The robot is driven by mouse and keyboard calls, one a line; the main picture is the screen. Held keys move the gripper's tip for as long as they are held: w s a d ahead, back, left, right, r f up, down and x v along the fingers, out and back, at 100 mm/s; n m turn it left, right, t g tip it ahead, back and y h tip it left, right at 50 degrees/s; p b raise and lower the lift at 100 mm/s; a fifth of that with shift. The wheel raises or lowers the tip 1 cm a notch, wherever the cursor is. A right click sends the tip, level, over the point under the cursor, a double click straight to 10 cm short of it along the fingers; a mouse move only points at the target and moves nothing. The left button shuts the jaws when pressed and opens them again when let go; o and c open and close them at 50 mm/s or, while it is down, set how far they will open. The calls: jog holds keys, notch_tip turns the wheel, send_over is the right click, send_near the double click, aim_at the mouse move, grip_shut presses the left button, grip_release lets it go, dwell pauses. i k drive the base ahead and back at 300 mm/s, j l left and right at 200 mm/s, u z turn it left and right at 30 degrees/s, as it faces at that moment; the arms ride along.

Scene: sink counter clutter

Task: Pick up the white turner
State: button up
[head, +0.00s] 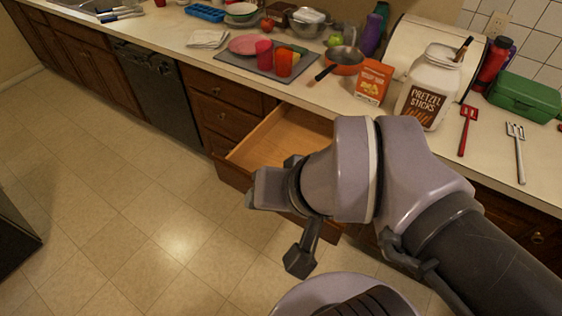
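The white turner (517,152) lies flat on the counter at the far right in the head view. Its slotted head points toward the wall and its pale grey handle toward the front edge. My gripper (288,214) is well to the left of it, out in front of the counter by the open drawer. Its dark fingers look spread apart, with nothing seen between them. A red turner (466,130) lies to the left of the white one, apart from it.
A pretzel jar (428,95), an orange box (373,80) and a pan (344,58) stand left of the turners. A green case (525,97) is behind the white turner. An open drawer (283,138) juts out below the counter.

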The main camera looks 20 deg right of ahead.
aim_at(522, 181)
jog(key=z, duration=2.45)
jog(key=i+u, duration=0.2)
jog(key=i, duration=0.2)
jog(key=i+l+u, duration=0.15)
jog(key=i, duration=0.25)
jog(key=i+l+u, duration=0.2)
jog(key=i, duration=0.25)
